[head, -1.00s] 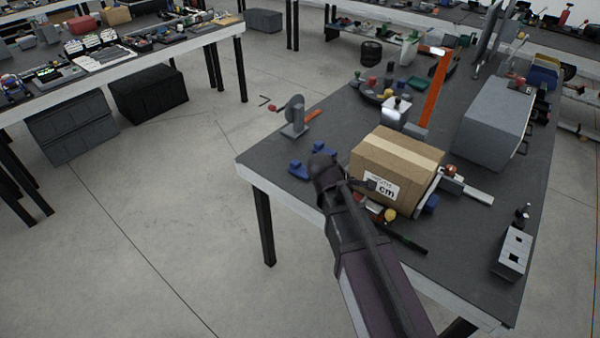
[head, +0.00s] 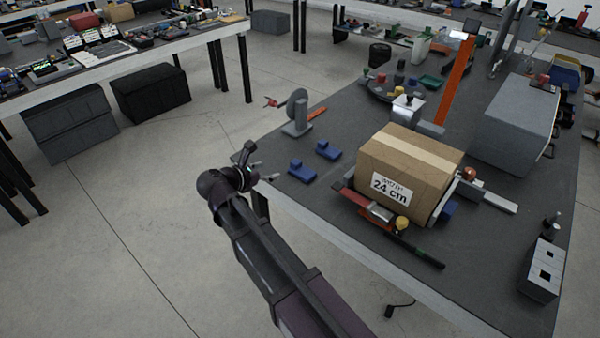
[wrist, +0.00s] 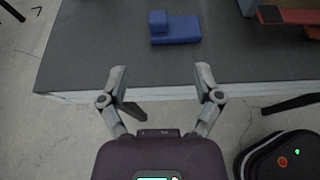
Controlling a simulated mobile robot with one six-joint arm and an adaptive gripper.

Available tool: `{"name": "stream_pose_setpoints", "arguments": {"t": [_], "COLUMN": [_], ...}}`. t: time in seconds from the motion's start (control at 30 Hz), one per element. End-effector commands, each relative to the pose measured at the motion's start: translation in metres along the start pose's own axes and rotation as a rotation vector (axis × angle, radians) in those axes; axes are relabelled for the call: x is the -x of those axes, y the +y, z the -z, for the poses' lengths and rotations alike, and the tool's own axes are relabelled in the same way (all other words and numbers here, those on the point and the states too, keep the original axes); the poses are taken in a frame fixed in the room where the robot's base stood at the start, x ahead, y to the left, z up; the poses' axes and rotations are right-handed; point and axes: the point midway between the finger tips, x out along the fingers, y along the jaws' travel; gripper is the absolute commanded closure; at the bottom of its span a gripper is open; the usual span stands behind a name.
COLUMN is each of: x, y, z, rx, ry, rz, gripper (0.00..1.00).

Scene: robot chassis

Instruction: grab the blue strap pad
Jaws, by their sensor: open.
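Two small blue stepped blocks lie apart on the dark table, a nearer one (head: 302,171) and a farther one (head: 328,150); both look like the blue strap pad. One blue block (wrist: 176,29) shows in the wrist view at the top, ahead of my fingers; I cannot tell which of the two it is. My gripper (head: 264,171) is at the table's left front edge, left of the nearer block. In the wrist view my gripper (wrist: 160,72) is open and empty, its fingers spread apart and not touching the block.
A cardboard box (head: 410,170) marked 24 cm stands right of the blue blocks. A red tool (head: 368,207) lies in front of it. A grey disc on a stand (head: 298,112) stands behind the blocks. Open floor lies left of the table's edge (head: 345,248).

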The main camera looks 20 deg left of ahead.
Motion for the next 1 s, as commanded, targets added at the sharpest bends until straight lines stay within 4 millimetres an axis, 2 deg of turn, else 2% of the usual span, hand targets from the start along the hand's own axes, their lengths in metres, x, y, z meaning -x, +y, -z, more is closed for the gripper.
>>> {"name": "stream_pose_setpoints", "arguments": {"t": [0.37, 0.53, 0.67, 1.0], "x": [0.005, 0.000, -0.012, -0.061], "y": [0.004, 0.005, 0.005, 0.006], "z": [0.002, 0.003, 0.004, 0.004], "rx": [0.013, 0.013, 0.012, 0.012], "ry": [-0.006, -0.005, -0.005, -0.005], "rz": [-0.009, -0.009, -0.007, -0.008], "gripper": [0.17, 0.17, 0.17, 0.17]}}
